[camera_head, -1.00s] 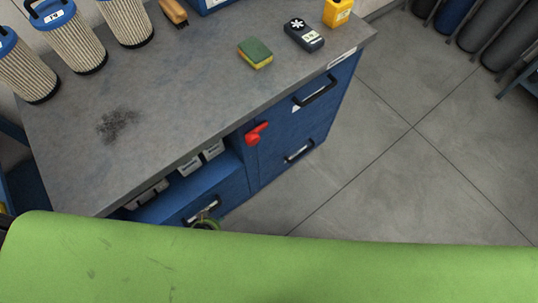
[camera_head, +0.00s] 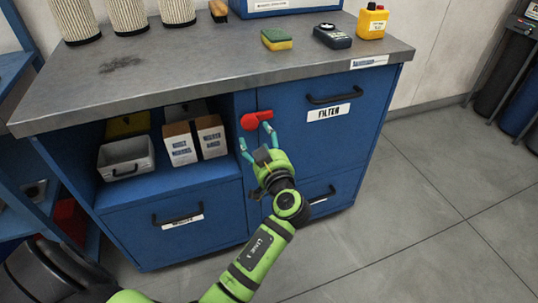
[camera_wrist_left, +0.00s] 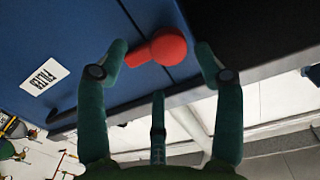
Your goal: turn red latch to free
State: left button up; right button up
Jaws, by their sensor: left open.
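The red latch (camera_head: 256,120) is on the blue cabinet front, at the left edge of the door labelled FILTER. Its round hub is at the left and its handle points right, roughly level, in the head view. In the left wrist view the red latch (camera_wrist_left: 158,48) lies between and just beyond my open fingertips. My left gripper (camera_head: 256,138) is open and empty, just below the latch in the head view; its fingers also show in the left wrist view (camera_wrist_left: 160,58). I cannot tell whether a finger touches the latch. My right gripper is not in view.
The blue cabinet has a FILTER door (camera_head: 325,135) with a black handle. An open shelf left of the latch holds a metal bin (camera_head: 126,160) and white boxes (camera_head: 180,145). The worktop (camera_head: 200,62) overhangs above. Floor at right is clear.

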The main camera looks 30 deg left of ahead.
aim_at(251, 126)
pick_arm(q)
jog(key=shift+s+a+r+n+y, duration=0.1)
jog(key=shift+a+r+n+y, duration=0.1)
jog(key=shift+r+n+y, duration=0.25)
jog(key=p+x, duration=0.1)
jog(key=x, duration=0.5)
jog(key=shift+w+a+f, duration=0.1)
jog(key=shift+w+a, duration=0.15)
grip_shut()
